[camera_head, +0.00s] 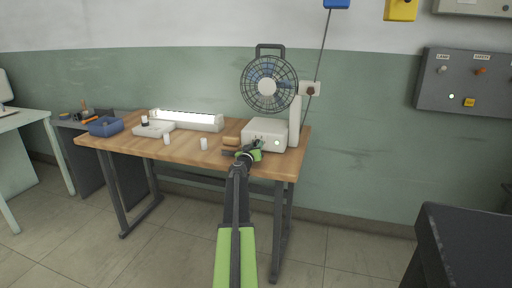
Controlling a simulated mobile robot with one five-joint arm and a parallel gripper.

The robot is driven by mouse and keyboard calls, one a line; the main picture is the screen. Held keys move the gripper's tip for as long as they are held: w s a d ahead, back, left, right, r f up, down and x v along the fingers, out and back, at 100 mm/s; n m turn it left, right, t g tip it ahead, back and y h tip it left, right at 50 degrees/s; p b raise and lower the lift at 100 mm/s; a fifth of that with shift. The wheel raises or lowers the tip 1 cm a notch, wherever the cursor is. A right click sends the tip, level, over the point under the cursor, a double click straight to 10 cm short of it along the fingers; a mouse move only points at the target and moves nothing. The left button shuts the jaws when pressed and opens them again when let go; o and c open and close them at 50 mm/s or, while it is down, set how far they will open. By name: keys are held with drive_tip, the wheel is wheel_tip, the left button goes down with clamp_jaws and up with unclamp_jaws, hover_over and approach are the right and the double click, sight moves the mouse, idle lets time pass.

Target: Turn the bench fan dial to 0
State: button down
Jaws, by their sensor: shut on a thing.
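The bench fan (267,87) stands at the right end of a wooden bench (190,151), with a round dark grille, a top handle and a white base box (279,127). A green light shows on the front of the base. My gripper (254,151) is at the front of this base, with my arm reaching up from the bottom of the picture. Its jaws are shut on the fan dial, which is mostly hidden behind them. The dial's setting and marks cannot be read here.
A lit white lamp bar (187,120), a white device and a blue bin (105,126) are further left. A control panel (468,82) hangs on the right wall. A dark cabinet (465,245) stands at the lower right.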

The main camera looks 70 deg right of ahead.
drive_tip(key=shift+n, duration=1)
drive_tip(key=c, duration=1.1)
unclamp_jaws()
drive_tip(key=shift+o, duration=0.2)
drive_tip(key=s+a, duration=0.1)
drive_tip(key=a, duration=1.6)
drive_tip(key=shift+a, duration=0.25)
